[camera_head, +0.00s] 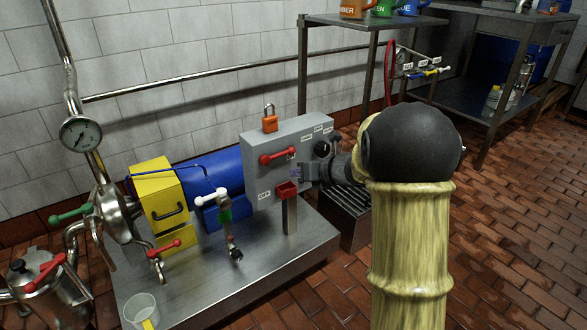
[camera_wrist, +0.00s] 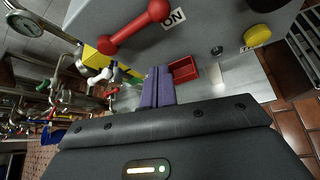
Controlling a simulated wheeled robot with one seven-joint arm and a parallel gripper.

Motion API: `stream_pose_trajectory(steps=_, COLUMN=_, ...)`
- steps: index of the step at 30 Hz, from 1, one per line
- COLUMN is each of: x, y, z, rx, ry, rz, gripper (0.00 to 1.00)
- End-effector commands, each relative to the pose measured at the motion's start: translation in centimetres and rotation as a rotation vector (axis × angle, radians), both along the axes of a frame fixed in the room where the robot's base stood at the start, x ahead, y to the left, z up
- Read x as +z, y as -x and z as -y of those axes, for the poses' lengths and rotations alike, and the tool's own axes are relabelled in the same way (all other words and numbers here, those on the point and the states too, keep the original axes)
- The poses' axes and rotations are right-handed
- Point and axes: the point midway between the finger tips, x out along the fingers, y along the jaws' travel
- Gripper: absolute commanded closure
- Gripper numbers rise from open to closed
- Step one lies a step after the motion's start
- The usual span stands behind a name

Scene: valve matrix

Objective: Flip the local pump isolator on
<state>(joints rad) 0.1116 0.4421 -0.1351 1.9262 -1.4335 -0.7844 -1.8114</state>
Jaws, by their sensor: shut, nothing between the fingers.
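The grey control box (camera_head: 262,178) stands at the right end of the pump skid. Its red lever handle (camera_head: 279,156) lies roughly level across the front face. In the wrist view the same red handle (camera_wrist: 138,27) runs slantwise at the top, with its upper end beside an ON label (camera_wrist: 174,17). My gripper (camera_head: 297,171) is in front of the box face, just below and right of the handle. In the wrist view its purple fingers (camera_wrist: 157,88) are together and empty, apart from the handle.
An orange padlock (camera_head: 270,123) sits on top of the box. A small red open holder (camera_head: 287,190) is below the handle, close to my fingers. A black knob (camera_head: 322,148) is at the right of the face. A yellow button (camera_wrist: 257,36) shows in the wrist view.

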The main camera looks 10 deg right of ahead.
Motion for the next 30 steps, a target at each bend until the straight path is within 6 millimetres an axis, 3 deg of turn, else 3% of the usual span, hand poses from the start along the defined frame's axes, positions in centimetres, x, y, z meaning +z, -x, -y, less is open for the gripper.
stream_pose_trajectory(steps=3, x=1.6, y=1.7, z=1.0, rx=-0.005, ry=0.001, rz=0.0, gripper=1.0)
stream_pose_trajectory(steps=9, x=2.8, y=3.9, z=2.0, rx=-0.003, ry=0.001, rz=-0.001, gripper=1.0)
stream_pose_trajectory(steps=23, x=3.1, y=4.4, z=2.1, rx=-0.016, ry=-0.01, rz=-0.006, gripper=1.0)
stream_pose_trajectory(steps=26, x=4.2, y=4.3, z=2.3, rx=-0.094, ry=-0.06, rz=-0.041, gripper=1.0)
stream_pose_trajectory(steps=30, x=6.7, y=4.5, z=2.9, rx=-0.342, ry=-0.231, rz=-0.154, gripper=1.0)
